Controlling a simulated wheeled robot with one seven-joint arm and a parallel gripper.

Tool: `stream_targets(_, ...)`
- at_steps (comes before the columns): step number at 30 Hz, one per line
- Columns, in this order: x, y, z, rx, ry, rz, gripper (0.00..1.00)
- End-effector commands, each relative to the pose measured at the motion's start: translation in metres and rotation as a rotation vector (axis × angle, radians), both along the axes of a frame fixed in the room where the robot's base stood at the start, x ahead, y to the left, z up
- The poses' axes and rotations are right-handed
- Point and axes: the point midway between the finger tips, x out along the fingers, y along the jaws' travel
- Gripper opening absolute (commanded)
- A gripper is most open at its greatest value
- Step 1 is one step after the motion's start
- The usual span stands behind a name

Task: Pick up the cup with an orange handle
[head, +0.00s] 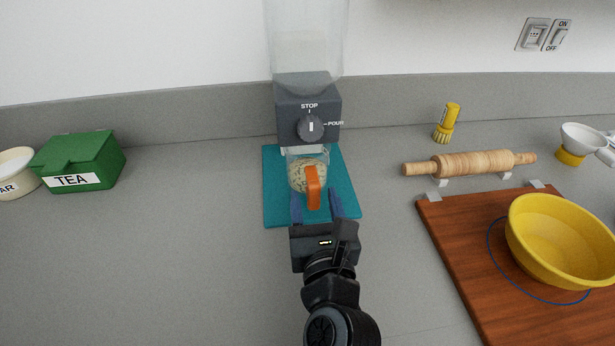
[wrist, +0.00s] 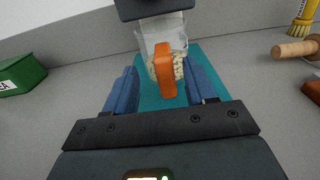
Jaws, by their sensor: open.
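The clear cup (head: 296,178) with an orange handle (head: 313,187) stands on a teal mat under a dispenser and holds pale grains. Its handle faces my gripper. In the wrist view the cup (wrist: 152,40) and its handle (wrist: 165,70) show ahead, between the lines of the fingers. My gripper (head: 317,197) is open, with blue fingers over the front part of the mat, one to each side of the handle. In the wrist view the gripper (wrist: 162,88) looks empty. I cannot tell whether the fingertips overlap the handle in depth.
The dispenser (head: 307,100) with a STOP/POUR knob stands directly over the cup. The teal mat (head: 280,212) lies beneath. A rolling pin (head: 470,163), a brush (head: 447,122) and a board (head: 462,250) with a yellow bowl (head: 560,245) are right. A green TEA box (head: 85,158) is left. Counter between is clear.

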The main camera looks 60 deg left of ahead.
Motion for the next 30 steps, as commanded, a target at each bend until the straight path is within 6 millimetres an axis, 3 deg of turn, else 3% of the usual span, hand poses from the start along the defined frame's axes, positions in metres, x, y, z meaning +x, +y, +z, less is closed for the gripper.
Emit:
stream_targets(15,0.025,0.040,-0.002,0.000,0.000,-0.002,0.55)
stream_targets(26,0.027,0.045,-0.001,-0.001,-0.003,-0.001,0.55)
stream_targets(30,0.027,0.045,-0.001,-0.001,-0.003,-0.001,0.42)
